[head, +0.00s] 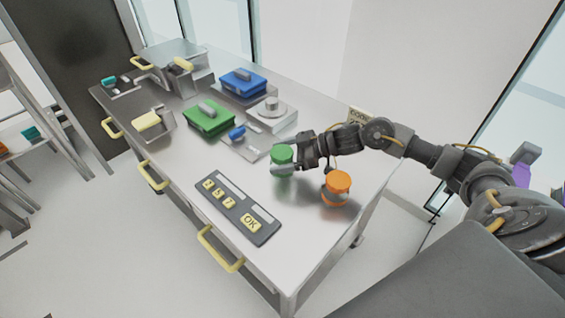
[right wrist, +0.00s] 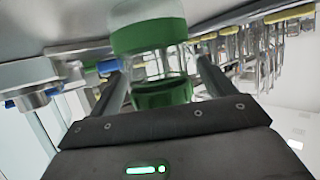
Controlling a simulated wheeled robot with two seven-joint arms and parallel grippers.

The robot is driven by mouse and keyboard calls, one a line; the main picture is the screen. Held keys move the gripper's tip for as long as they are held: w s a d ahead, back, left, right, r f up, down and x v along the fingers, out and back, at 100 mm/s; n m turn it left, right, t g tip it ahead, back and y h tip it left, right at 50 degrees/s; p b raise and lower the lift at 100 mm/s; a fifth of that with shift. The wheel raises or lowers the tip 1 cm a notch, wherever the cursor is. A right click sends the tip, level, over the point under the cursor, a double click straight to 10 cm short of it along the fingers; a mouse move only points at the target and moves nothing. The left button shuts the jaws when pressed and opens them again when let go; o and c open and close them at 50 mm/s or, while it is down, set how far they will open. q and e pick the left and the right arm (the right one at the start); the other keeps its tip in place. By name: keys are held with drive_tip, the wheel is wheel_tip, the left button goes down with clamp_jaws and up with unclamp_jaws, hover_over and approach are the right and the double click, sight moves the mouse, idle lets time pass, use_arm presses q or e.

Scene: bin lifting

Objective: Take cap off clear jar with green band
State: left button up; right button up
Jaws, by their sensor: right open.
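The clear jar with the green band stands on the steel table; in the head view its green cap (head: 283,153) shows and my gripper hides much of the rest. The right wrist view is upside down. It shows the green band (right wrist: 148,36), a clear stretch of jar, and the green cap (right wrist: 165,94) lower in the picture. My right gripper (head: 288,160) is open, coming in level from the right, with one finger on each side of the jar. Its fingers also flank the jar in the right wrist view (right wrist: 162,78). Contact cannot be told. My left gripper is not in view.
A jar with an orange cap (head: 339,182) stands just right of the green one, near my right arm. A keypad panel (head: 238,209) lies at the front. Green (head: 209,117) and blue (head: 243,83) boxes and a scale-like device (head: 271,114) stand further back.

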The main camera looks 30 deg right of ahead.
drive_tip(key=shift+c, duration=0.4)
drive_tip(key=c, duration=1.1)
drive_tip(key=shift+r+b, duration=0.3)
drive_tip(key=shift+r, duration=0.25)
drive_tip(key=shift+s+d+r+b, duration=0.1)
drive_tip(key=shift+s+r+b, duration=0.45)
drive_tip(key=shift+s+r, duration=1.6)
drive_tip(key=shift+s+r+b, duration=0.5)
drive_tip(key=shift+s+r, duration=1.35)
drive_tip(key=shift+s, duration=0.65)
drive_tip(key=shift+s+d+r+b, duration=0.1)
drive_tip(key=shift+s+r+b, duration=0.45)
drive_tip(key=shift+s+r, duration=1.6)
drive_tip(key=shift+s+f, duration=0.15)
